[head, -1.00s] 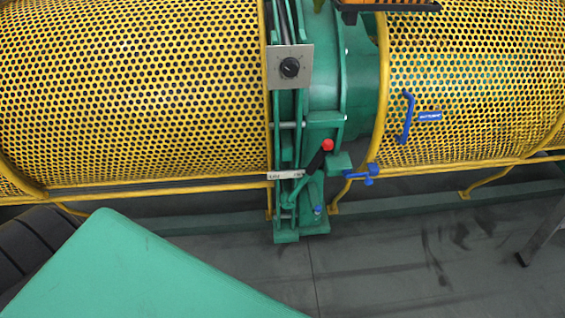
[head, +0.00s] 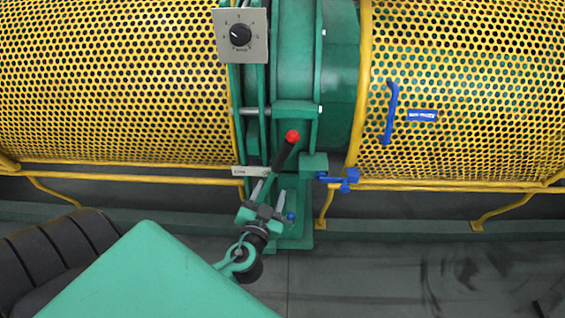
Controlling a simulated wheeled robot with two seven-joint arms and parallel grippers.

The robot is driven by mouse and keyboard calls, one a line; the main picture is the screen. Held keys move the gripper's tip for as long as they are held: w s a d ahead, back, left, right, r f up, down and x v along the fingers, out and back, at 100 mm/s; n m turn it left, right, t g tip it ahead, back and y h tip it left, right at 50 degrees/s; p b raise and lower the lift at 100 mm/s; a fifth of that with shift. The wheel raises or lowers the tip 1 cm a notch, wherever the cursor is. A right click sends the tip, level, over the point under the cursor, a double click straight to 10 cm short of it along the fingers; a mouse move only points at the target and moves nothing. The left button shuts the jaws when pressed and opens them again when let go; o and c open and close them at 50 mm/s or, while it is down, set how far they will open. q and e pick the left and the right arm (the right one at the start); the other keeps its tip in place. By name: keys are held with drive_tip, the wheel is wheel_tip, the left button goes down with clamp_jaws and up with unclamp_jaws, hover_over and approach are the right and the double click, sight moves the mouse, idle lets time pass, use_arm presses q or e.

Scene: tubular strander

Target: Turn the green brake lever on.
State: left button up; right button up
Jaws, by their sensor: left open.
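The brake lever (head: 283,155) has a black handle with a red knob (head: 293,137) on its upper end. It leans up and to the right on the green frame of the machine. A small pale label plate (head: 258,172) sits just left of its lower part. My left gripper (head: 269,193) is open and empty in the head view, with its fingers pointing up, just below the lever handle. Whether it touches the lever cannot be told. The gripper and wrist hide part of the frame's foot. My right gripper is not in view.
Yellow perforated guards (head: 110,80) stand on both sides of the green frame. A grey dial box (head: 240,36) is above the lever. A blue latch (head: 340,180) and a blue handle (head: 391,112) are to the right. Grey floor (head: 370,280) is free in front.

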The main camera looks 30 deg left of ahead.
sight(281, 160)
use_arm(q)
drive_tip(key=x, duration=0.4)
drive_tip(key=p+x, duration=0.1)
drive_tip(key=x, duration=0.4)
drive_tip(key=p+x, duration=0.1)
drive_tip(key=x, duration=0.3)
drive_tip(key=shift+w+r, duration=0.15)
drive_tip(key=shift+r, duration=0.25)
drive_tip(key=shift+w+a, duration=0.1)
drive_tip(key=shift+w, duration=0.1)
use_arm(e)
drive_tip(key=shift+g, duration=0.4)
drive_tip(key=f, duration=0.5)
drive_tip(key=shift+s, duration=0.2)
use_arm(q)
drive_tip(key=c, duration=0.9)
clamp_jaws()
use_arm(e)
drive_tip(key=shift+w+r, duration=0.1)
